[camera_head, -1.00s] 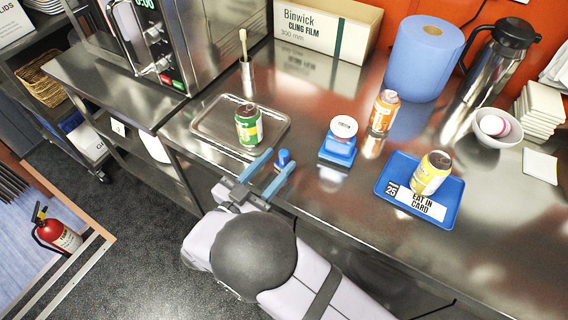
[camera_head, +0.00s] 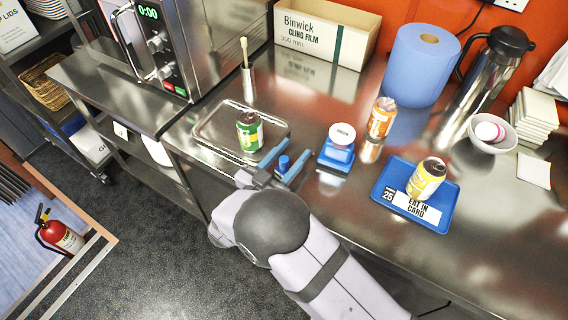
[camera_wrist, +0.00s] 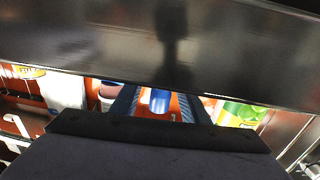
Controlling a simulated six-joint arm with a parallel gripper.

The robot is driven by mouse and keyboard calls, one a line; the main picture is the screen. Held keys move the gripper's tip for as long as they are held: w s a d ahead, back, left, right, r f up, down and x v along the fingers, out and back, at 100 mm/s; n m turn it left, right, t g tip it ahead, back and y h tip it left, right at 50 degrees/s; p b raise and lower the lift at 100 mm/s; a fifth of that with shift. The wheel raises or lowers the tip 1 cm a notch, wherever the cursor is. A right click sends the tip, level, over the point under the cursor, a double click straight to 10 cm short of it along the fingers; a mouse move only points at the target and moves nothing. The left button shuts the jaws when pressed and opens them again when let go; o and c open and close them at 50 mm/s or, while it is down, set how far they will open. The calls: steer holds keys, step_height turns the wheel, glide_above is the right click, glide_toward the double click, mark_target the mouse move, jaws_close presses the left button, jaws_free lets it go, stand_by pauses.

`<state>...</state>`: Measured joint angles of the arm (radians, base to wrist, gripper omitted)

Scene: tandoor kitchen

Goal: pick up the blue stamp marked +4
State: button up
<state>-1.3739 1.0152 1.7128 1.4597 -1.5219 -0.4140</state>
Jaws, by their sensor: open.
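A small blue stamp (camera_head: 284,164) stands upright near the front edge of the steel counter. Its marking is not legible here. My gripper (camera_head: 297,150) is open, with one blue-grey finger on each side of the stamp. I cannot tell whether either finger touches it. In the wrist view a blue part of the stamp (camera_wrist: 160,101) shows between the dark fingers of my gripper (camera_wrist: 160,106); its lower parts are hidden.
Right of my gripper is a blue block (camera_head: 336,155) with a white round tub (camera_head: 342,134). A steel tray (camera_head: 213,132) with a green can (camera_head: 249,132) lies behind left. A blue tray (camera_head: 445,215) holds a yellow can (camera_head: 427,178). An orange can (camera_head: 381,118) stands behind.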

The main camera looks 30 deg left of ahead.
steer(key=shift+w, duration=0.35)
jaws_close()
steer(key=shift+r, duration=0.1)
step_height(320, 180, up, 10)
steer(key=b, duration=0.1)
stand_by(0.6)
